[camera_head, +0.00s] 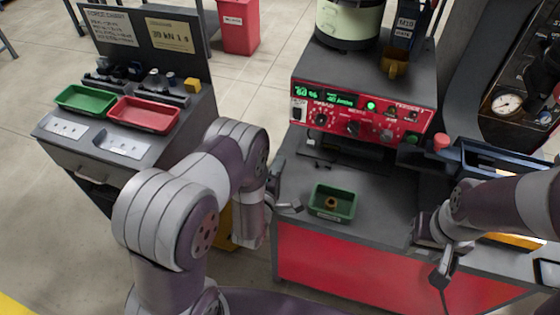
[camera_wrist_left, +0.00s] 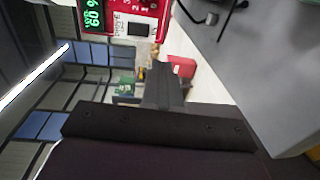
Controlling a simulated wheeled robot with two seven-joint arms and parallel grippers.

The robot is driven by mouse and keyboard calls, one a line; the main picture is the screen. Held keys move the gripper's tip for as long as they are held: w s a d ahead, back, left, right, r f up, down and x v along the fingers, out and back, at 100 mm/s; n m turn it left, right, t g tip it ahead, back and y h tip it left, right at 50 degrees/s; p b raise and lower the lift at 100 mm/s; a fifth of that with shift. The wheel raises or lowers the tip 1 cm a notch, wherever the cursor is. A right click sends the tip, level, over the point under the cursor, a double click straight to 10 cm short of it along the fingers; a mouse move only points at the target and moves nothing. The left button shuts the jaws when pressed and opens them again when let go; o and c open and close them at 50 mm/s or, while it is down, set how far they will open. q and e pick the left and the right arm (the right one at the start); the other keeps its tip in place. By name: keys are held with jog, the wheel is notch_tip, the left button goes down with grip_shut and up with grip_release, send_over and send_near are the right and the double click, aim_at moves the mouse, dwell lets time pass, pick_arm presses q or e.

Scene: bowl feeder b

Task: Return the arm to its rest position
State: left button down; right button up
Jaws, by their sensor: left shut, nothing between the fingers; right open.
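My left arm (camera_head: 225,165) comes in from the left and bends down at the left edge of the feeder bench. My left gripper (camera_head: 297,207) is shut and empty, just left of a small green tray (camera_head: 332,216). My right gripper (camera_head: 440,279) hangs at the bench's front right, over the red front panel. It is open, with nothing seen between its fingers.
The green tray holds a small brass-coloured part (camera_head: 331,203). A red control box (camera_head: 358,112) stands behind it; it also shows in the left wrist view (camera_wrist_left: 148,12). A blue bin (camera_head: 500,160) is at the right. A side bench holds green (camera_head: 86,99) and red (camera_head: 143,114) trays.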

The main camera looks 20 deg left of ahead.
pick_arm(q)
jog(key=s+f+m+g, duration=0.1)
jog(key=f+m+g, duration=0.1)
jog(key=s+f+m+g, duration=0.1)
jog(key=f, duration=0.2)
jog(key=s+f+m+g, duration=0.1)
jog(key=f+m+g, duration=0.1)
jog(key=f, duration=0.1)
jog(key=shift+s+f+m+g, duration=0.2)
jog(key=shift+s+m+g, duration=0.1)
jog(key=shift+s, duration=0.05)
jog(key=s+a+r+m+g, duration=0.2)
jog(key=s+r+m+g, duration=0.95)
jog(key=s, duration=0.35)
notch_tip(320, 180, up, 7)
jog(key=t, duration=0.1)
jog(key=shift+w+a+m+y, duration=0.15)
jog(key=shift+w+m+y, duration=0.15)
jog(key=shift+w+m, duration=0.05)
